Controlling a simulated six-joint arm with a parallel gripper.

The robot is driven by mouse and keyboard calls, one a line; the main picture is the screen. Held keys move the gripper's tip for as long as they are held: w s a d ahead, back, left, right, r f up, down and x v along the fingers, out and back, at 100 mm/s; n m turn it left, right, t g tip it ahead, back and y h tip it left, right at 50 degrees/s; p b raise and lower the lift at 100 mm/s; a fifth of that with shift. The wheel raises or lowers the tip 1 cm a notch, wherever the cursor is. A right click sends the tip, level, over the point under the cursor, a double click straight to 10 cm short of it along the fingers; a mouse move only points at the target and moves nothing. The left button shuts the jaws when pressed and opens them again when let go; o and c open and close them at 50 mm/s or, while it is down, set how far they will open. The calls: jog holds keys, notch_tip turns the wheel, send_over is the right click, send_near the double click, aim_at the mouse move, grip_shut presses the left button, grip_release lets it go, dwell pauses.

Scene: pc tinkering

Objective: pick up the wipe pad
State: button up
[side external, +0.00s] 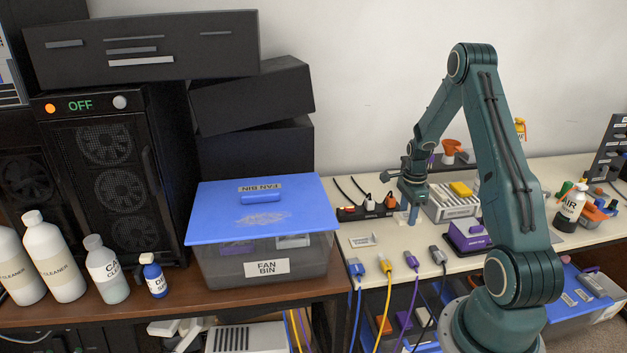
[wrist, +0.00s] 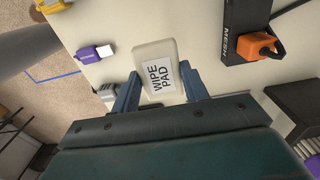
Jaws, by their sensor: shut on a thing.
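The wipe pad (wrist: 150,55) is a pale, cream block with a white label reading WIPE PAD, seen in the wrist view. My gripper (wrist: 158,71) is shut on it, with one blue finger along each side. The pad's far end extends past the fingertips. In the side view my gripper (side external: 413,214) points down, low at the light workbench. The pad cannot be made out clearly there. I cannot tell whether it touches the bench.
A black strip (side external: 368,212) with plugs lies left of my gripper. A grey slotted rack (side external: 453,206) and a purple box (side external: 467,237) are to its right. Cable connectors (side external: 384,263) line the front edge. The fan bin (side external: 262,262) stands on the brown table.

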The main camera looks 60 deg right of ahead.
notch_tip(320, 180, up, 14)
dwell(0.4)
jog(key=shift+f, duration=0.1)
jog(key=o, duration=0.3)
jog(key=shift+c, duration=1.1)
jog(key=shift+f, duration=0.15)
jog(key=shift+f, duration=6.4)
